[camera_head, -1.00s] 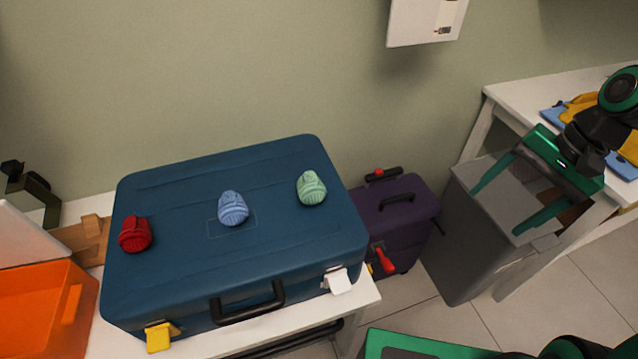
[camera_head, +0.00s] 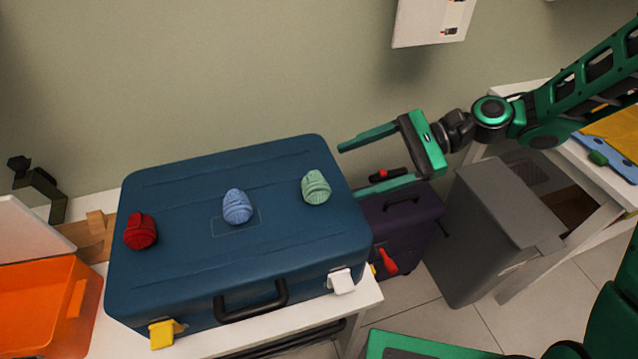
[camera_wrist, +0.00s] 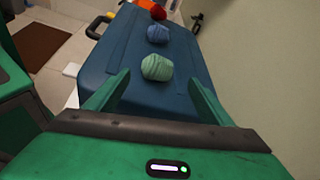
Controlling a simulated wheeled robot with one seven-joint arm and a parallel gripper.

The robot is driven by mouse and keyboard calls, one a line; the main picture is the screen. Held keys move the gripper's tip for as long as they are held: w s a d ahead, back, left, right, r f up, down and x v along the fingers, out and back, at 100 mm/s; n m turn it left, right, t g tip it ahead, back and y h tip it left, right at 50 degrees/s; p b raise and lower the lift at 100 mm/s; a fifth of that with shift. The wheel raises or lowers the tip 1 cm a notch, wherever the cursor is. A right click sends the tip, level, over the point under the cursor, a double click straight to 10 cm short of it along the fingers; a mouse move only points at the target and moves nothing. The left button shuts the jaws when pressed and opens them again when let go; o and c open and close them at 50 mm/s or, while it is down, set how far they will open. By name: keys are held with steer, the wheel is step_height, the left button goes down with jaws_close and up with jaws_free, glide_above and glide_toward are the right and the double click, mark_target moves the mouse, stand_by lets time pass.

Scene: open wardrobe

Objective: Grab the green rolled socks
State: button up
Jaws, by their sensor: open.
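The green rolled socks (camera_head: 315,187) lie on the right part of the closed blue suitcase (camera_head: 180,200). In the wrist view the green socks (camera_wrist: 157,67) are ahead of my fingers, between their lines and a little beyond the tips. My gripper (camera_head: 347,172) is open and empty, just right of the suitcase, with its fingers pointing left toward the green socks. It does not touch them. Blue rolled socks (camera_head: 238,207) lie at the middle of the suitcase lid, and red rolled socks (camera_head: 140,231) lie at its left.
The suitcase lies on a white bench (camera_head: 362,301). An orange box (camera_head: 40,305) stands at the left. A purple case (camera_head: 415,222) and a grey bin (camera_head: 480,235) stand to the right. The wall is behind the suitcase.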

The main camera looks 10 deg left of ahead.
mark_target(325, 181)
steer(key=shift+x, duration=3.9)
steer(key=shift+f, duration=0.1)
steer(key=shift+d, duration=0.1)
steer(key=shift+c, duration=0.3)
steer(key=c, duration=1.1)
steer(key=shift+o, duration=0.2)
